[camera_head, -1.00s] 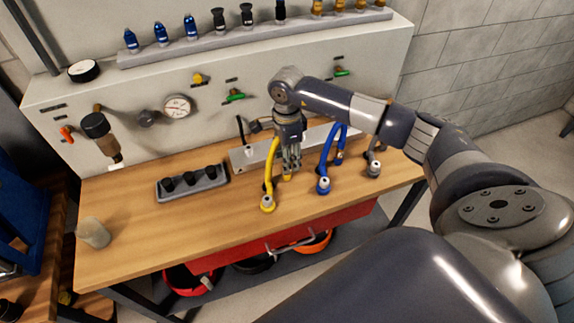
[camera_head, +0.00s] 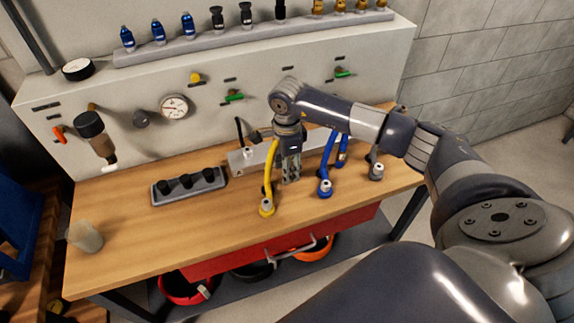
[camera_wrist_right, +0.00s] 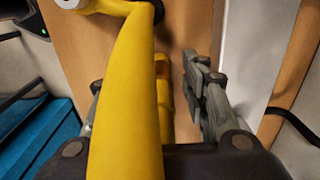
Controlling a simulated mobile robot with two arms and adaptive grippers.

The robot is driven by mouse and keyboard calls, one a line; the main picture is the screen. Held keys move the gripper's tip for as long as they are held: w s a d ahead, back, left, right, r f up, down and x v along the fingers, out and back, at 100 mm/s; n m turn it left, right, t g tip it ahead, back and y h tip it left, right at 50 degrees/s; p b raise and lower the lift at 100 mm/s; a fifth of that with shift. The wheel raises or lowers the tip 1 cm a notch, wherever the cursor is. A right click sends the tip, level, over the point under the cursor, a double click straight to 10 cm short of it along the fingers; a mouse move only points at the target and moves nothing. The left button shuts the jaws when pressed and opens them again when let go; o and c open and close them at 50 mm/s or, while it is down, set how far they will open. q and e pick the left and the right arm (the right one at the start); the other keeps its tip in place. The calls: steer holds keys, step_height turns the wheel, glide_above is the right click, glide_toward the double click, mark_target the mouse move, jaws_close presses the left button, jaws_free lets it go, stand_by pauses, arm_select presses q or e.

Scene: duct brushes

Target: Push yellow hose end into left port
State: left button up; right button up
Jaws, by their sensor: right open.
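The yellow hose (camera_head: 268,168) arches down from the grey strip (camera_head: 240,166) at the back of the bench. Its pale-tipped end (camera_head: 266,208) hangs over the wooden top, left of my right gripper (camera_head: 290,178). The right gripper points down and is open. In the right wrist view the hose (camera_wrist_right: 128,95) runs large in front of the left finger, and another yellow piece (camera_wrist_right: 163,85) shows between the fingers. I cannot tell whether the fingers touch it. The left port cannot be made out for certain. My left gripper is not in view.
A blue hose (camera_head: 327,160) and a grey fitting (camera_head: 376,172) stand right of the gripper. A tray with black plugs (camera_head: 190,184) and a beige cup (camera_head: 85,237) are on the left. The front middle of the bench is clear.

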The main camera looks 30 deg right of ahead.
steer(key=shift+b, duration=0.3)
stand_by(0.5)
steer(key=shift+c, duration=0.3)
jaws_close()
steer(key=shift+r, duration=0.15)
steer(key=shift+w+r+p, duration=0.1)
steer(key=shift+r+p, duration=0.2)
steer(key=shift+r, duration=0.65)
steer(key=shift+r+p, duration=1.25)
steer(key=shift+r, duration=0.7)
